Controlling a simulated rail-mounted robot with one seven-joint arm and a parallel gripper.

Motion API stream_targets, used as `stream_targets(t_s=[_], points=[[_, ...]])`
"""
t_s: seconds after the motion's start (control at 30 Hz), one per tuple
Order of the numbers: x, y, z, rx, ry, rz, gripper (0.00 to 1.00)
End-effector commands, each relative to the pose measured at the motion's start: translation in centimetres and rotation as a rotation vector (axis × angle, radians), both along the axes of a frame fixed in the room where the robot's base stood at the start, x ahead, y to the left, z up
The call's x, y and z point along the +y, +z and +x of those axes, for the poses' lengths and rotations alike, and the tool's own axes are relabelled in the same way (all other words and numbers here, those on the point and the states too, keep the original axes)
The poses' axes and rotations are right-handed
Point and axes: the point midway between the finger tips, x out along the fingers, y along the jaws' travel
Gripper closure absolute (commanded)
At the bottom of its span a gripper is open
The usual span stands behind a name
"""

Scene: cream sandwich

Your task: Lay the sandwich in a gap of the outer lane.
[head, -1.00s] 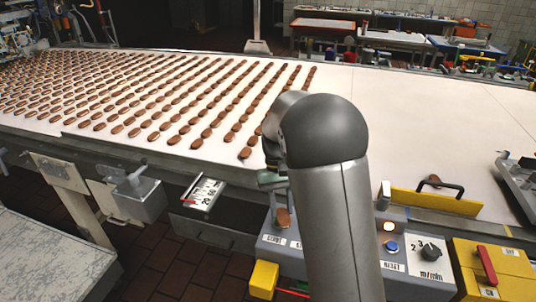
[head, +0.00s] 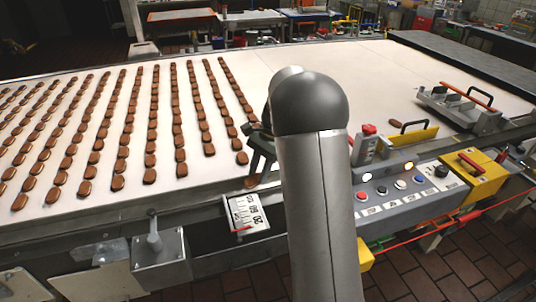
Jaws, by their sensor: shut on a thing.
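My gripper (head: 260,158) is at the near edge of the white belt (head: 330,70), left of my arm link. It is shut on a brown cream sandwich (head: 252,181), of which only a small part shows low between the fingers. Brown sandwiches lie in long lanes across the left half of the belt. The rightmost lane (head: 239,101) is the outer one in view; its near end runs behind my gripper and arm. Any gap there is hidden.
A loose sandwich (head: 394,122) lies on the belt by a yellow plate with a black handle (head: 408,135). The control panel (head: 400,190) and yellow box (head: 475,180) stand at the near right. A grey lever box (head: 158,262) is at the near left.

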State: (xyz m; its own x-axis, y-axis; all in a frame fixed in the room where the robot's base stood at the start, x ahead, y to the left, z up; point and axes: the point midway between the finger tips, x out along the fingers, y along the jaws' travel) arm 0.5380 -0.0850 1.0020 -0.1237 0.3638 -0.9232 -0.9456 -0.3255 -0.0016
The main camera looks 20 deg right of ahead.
Motion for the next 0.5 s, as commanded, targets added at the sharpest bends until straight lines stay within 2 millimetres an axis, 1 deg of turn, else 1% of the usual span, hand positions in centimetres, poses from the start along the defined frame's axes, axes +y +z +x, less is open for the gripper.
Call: stream_targets(t_s=[0.03,0.07,0.1,0.17,0.2,0.27,0.3,0.4,0.5], points=[[-1.8,0.6,0.5,-0.004,-0.19,0.001,0.9],[-2.7,0.9,0.8,-0.004,-0.303,0.002,0.9],[-3.8,1.3,1.2,-0.005,-0.453,0.002,0.9],[-5.6,1.9,1.7,-0.006,-0.673,0.002,0.9],[-6.9,2.3,2.0,-0.006,-0.817,0.001,0.9],[-8.7,3.0,2.4,-0.006,-1.028,0.002,0.9],[-9.9,3.4,2.7,-0.007,-1.162,0.002,0.9],[-12.6,4.4,3.0,-0.008,-1.46,0.001,0.9],[-14.9,5.3,3.2,-0.008,-1.692,0.001,0.9]])
